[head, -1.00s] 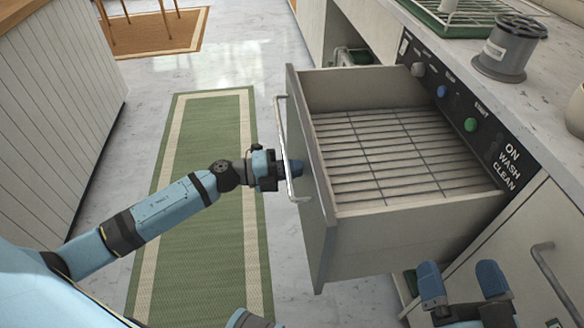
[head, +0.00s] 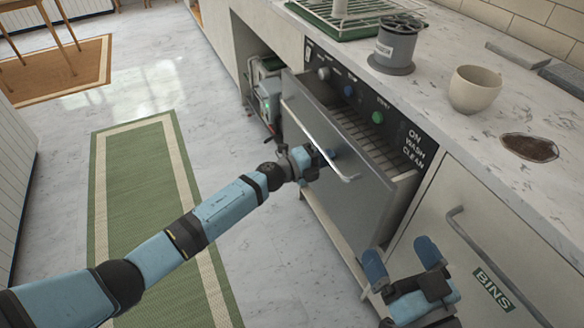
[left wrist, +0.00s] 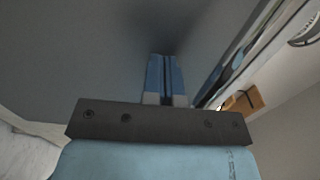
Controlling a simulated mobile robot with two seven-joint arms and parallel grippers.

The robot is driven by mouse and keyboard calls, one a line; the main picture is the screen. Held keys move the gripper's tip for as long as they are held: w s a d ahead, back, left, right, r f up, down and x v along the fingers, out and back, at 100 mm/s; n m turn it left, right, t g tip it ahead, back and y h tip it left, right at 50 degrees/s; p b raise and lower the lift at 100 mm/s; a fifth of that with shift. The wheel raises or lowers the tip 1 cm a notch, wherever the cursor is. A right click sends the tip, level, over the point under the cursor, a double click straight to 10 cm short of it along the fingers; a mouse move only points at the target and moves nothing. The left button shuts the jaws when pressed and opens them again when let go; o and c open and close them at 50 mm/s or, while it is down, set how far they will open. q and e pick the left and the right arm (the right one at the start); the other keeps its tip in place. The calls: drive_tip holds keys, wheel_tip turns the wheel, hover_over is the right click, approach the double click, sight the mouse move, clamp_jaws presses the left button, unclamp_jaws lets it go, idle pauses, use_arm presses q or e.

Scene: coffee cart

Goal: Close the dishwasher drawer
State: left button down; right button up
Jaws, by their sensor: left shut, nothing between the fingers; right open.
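The dishwasher drawer (head: 330,165) has a grey front with a metal bar handle (head: 318,142). It stands part way out of the counter, and a strip of its wire rack shows behind the front. My left gripper (head: 328,156) is shut and empty, with its tips against or very close to the drawer front beside the handle. In the left wrist view the shut blue fingers (left wrist: 166,78) point at a plain grey surface. Whether they touch it is unclear. My right gripper (head: 402,258) is open and empty, low in front of the counter near the drawer's right side.
The control panel (head: 385,110) with coloured knobs is above the drawer. A bins door (head: 480,245) with a handle is at the right. A cup (head: 474,88) and a grey canister (head: 396,45) stand on the counter. The floor with a green rug (head: 150,190) is open at the left.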

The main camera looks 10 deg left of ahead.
use_arm(q)
drive_tip(key=b+x, duration=0.1)
drive_tip(key=x, duration=0.6)
drive_tip(key=shift+w+d+f+b, duration=0.1)
drive_tip(key=shift+d+b, duration=0.05)
drive_tip(key=shift+b, duration=0.25)
drive_tip(key=shift+w+d, duration=0.35)
drive_tip(key=shift+d, duration=0.15)
drive_tip(key=shift+r, duration=0.35)
use_arm(e)
drive_tip(key=shift+s+a+r+t+y, duration=0.3)
drive_tip(key=shift+a+r+t+y, duration=0.1)
drive_tip(key=shift+a+r+y, duration=0.4)
